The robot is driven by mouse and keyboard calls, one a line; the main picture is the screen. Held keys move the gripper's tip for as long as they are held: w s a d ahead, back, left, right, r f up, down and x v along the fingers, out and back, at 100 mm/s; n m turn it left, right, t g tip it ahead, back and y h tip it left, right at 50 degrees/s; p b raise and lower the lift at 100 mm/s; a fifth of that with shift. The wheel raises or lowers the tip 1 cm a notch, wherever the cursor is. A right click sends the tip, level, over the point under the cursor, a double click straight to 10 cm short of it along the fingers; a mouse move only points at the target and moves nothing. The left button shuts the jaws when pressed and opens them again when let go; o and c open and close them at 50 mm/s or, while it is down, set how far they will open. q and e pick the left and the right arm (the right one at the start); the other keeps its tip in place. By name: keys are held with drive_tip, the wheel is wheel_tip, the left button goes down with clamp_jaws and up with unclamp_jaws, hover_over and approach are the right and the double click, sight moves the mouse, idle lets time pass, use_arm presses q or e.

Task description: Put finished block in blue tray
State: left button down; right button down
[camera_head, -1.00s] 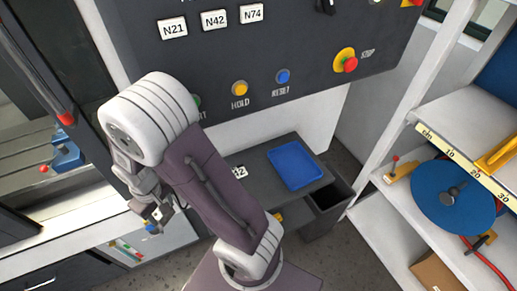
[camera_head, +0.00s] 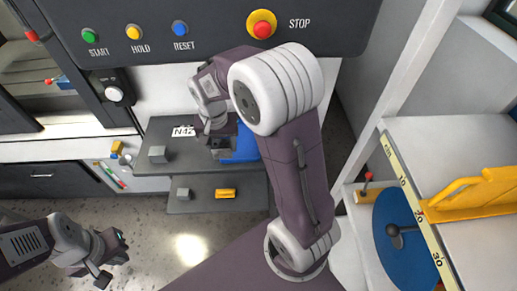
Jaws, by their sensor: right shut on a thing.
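The blue tray (camera_head: 240,148) lies on the dark upper shelf below the control panel, partly hidden behind my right arm. My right gripper (camera_head: 217,133) points down at the tray's left side and is shut on a small dark grey block (camera_head: 221,149). The block is partly covered by the fingers; I cannot tell whether it touches the tray floor. My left gripper (camera_head: 112,268) is at the lower left, over the floor, with its fingers apart and empty.
The lower shelf holds another grey block (camera_head: 183,194) and a yellow piece (camera_head: 225,194).

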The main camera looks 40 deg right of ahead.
drive_tip(key=shift+w+a, duration=0.15)
drive_tip(key=shift+w, duration=0.35)
drive_tip(key=p, duration=0.2)
hover_over(240, 147)
wheel_tip(240, 147, down, 7)
drive_tip(key=shift+r, duration=0.1)
drive_tip(key=shift+s, duration=0.1)
wheel_tip(240, 147, down, 4)
drive_tip(key=shift+r, duration=0.1)
drive_tip(key=shift+f, duration=0.2)
